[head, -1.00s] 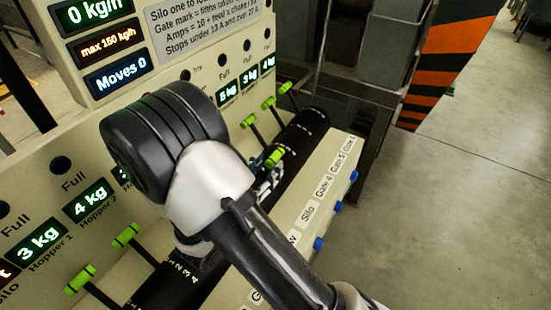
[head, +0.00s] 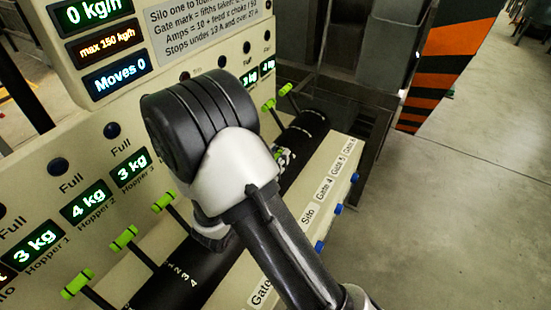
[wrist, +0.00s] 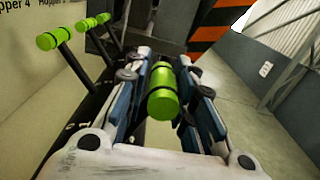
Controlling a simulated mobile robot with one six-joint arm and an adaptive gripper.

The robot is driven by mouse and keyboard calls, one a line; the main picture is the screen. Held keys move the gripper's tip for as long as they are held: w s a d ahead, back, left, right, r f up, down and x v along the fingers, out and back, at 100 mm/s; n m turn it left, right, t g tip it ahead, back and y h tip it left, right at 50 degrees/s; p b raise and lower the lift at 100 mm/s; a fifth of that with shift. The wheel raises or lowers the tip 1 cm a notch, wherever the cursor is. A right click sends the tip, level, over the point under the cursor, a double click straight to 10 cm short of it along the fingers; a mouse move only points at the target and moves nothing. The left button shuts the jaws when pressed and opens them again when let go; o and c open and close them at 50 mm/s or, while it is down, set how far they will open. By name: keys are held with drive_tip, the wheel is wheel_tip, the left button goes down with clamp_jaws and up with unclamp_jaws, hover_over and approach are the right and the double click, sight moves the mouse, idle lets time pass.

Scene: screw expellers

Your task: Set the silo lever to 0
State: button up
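In the wrist view a lever with a green cylindrical handle (wrist: 161,92) stands between the two fingers of my gripper (wrist: 162,68). The fingers are open around it, with a narrow gap on each side. In the head view my arm hides most of this handle and of my gripper (head: 283,155).
Other green-handled levers stand left of my gripper in the wrist view (wrist: 53,37), and at the front left in the head view (head: 124,238). Blue knobs (head: 320,246) line the right edge of the panel. A display (head: 119,82) reads "Moves 0". Open floor lies to the right.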

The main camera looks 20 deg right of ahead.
clamp_jaws()
drive_tip(key=shift+w+a+r+p, duration=0.15)
drive_tip(key=shift+w+r+p, duration=0.05)
drive_tip(key=shift+p, duration=0.15)
drive_tip(key=w+a+n+p, duration=0.3)
drive_tip(key=w+a, duration=0.1)
drive_tip(key=w, duration=0.2)
drive_tip(key=shift+r, duration=0.25)
drive_tip(key=o, duration=0.5)
unclamp_jaws()
drive_tip(key=shift+w, duration=0.1)
